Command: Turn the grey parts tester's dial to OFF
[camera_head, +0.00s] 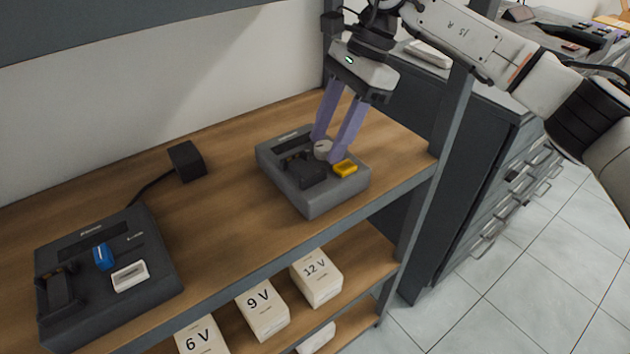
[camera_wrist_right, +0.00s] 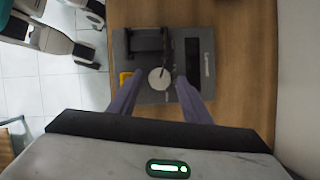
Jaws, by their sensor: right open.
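The grey parts tester (camera_head: 318,198) sits on the upper wooden shelf, near its right end. It has a black holder (camera_head: 303,168), a yellow block (camera_head: 344,168) and a round pale dial (camera_head: 323,148). My right gripper (camera_head: 324,147) reaches down from above, open, with its two purple fingers on either side of the dial. In the right wrist view the dial (camera_wrist_right: 159,78) shows between the fingertips (camera_wrist_right: 158,82), with a dark pointer line on it. I cannot tell whether the fingers touch it. The dial's markings are too small to read. My left gripper is not in view.
A darker device (camera_head: 160,262) with a blue part and a white part stands at the left of the shelf (camera_head: 225,215), wired to a black box (camera_head: 187,160). White boxes marked 12 V (camera_head: 318,279), 9 V (camera_head: 262,310) and 6 V (camera_head: 201,338) stand below. A shelf post (camera_head: 440,150) rises right of the tester.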

